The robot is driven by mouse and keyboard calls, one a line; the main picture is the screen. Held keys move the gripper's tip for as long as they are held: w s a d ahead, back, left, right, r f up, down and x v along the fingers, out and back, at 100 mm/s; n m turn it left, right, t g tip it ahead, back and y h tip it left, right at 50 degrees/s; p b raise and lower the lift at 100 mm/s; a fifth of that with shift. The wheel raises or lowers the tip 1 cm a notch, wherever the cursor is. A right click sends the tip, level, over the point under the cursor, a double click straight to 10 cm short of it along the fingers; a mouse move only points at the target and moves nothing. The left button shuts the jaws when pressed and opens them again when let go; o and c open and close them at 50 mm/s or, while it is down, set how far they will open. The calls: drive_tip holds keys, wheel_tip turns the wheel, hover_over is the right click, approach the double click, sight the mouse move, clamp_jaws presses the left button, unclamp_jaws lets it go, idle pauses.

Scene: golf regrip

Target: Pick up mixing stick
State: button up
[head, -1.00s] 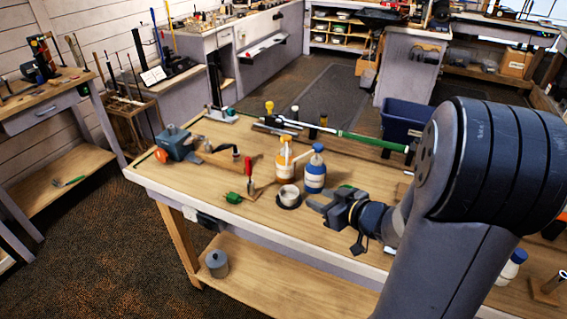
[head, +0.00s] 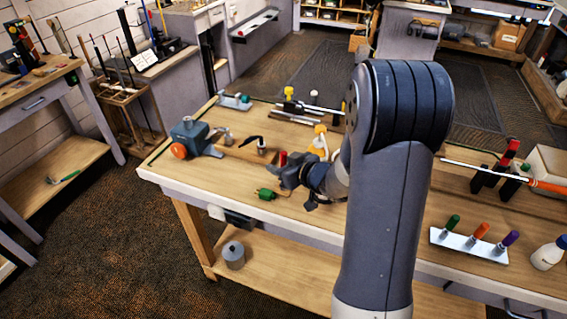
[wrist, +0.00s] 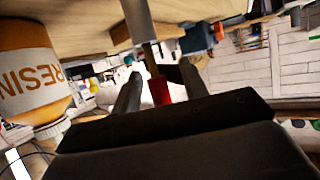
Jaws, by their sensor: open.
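My gripper (head: 284,174) is over the near part of the workbench, its fingers pointing left in the head view. In the wrist view my gripper (wrist: 158,88) is open, with a finger on each side of an upright red-ended stick (wrist: 160,91). This stick has a brownish middle and a grey lower part. Its red end (head: 283,158) shows just behind the gripper in the head view. I cannot tell for sure whether it is the mixing stick, or whether the fingers touch it.
A resin bottle (wrist: 28,75) stands close beside the gripper. A small green-handled item (head: 266,194) lies near the bench's front edge. A blue-grey vise (head: 190,135) is at the left. A rack of coloured-handled tools (head: 470,245) stands at the right.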

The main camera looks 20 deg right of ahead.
drive_tip(key=shift+w+a+f, duration=0.15)
drive_tip(key=shift+w, duration=0.15)
clamp_jaws()
idle(0.3)
wheel_tip(320, 180, up, 10)
drive_tip(key=p, duration=0.2)
idle(0.4)
